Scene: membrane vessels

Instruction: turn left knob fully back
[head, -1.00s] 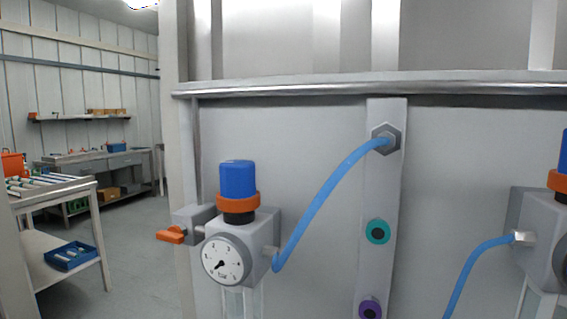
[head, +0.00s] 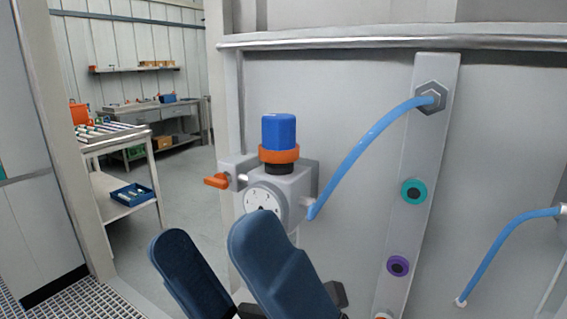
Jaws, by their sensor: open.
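The left knob (head: 279,132) is a blue cap above an orange ring (head: 279,154), upright on top of a grey regulator block (head: 298,182). A round white gauge (head: 263,200) is on the block's front, its lower part hidden by my gripper. My gripper (head: 216,231) shows at the bottom of the head view, its two dark blue fingers apart with nothing between them. It is below and in front of the knob and does not touch it. An orange lever (head: 217,181) sticks out left of the block.
A blue hose (head: 361,152) runs from the block up to a hex fitting (head: 431,97) on a grey strip. Teal (head: 414,191) and purple (head: 398,266) ports sit below it. A second hose (head: 497,248) is at right. A cart (head: 112,141) stands at left behind open floor.

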